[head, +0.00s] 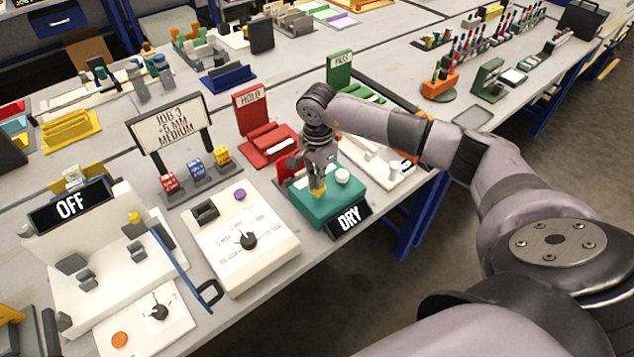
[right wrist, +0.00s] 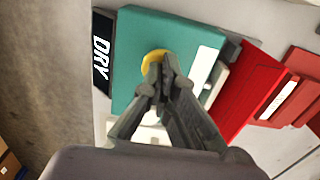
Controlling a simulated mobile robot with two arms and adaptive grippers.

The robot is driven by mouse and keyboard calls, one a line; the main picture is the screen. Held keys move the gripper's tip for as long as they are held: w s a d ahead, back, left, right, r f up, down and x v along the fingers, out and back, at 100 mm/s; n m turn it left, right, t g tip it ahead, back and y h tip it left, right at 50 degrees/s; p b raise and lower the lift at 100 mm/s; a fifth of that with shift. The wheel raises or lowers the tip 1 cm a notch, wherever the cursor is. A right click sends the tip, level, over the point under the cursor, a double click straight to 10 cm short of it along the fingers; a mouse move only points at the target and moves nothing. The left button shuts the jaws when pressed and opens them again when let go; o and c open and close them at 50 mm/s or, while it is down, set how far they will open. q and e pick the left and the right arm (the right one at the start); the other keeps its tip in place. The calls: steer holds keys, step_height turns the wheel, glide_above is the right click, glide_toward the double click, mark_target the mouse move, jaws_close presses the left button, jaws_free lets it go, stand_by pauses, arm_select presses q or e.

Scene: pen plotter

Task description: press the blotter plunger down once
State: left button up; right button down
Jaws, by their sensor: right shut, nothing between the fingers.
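The blotter is a teal block (head: 325,208) with a black sign (head: 349,219) reading DRY at its front edge. A yellow round plunger (head: 319,191) stands on its top. In the right wrist view the plunger (right wrist: 154,60) shows as a yellow disc just beyond my fingertips. My right gripper (head: 317,186) is shut and empty, pointing down over the plunger. The fingertips (right wrist: 160,72) overlap the plunger and hide part of it; I cannot tell whether they touch it. My left gripper is not in view.
A red HOLD tray (head: 268,146) stands behind. A white dial box (head: 245,240) is to the left. The table's front edge is close, with open floor beyond.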

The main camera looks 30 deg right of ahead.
steer(key=shift+r+p, duration=1.2)
steer(key=shift+r, duration=1.45)
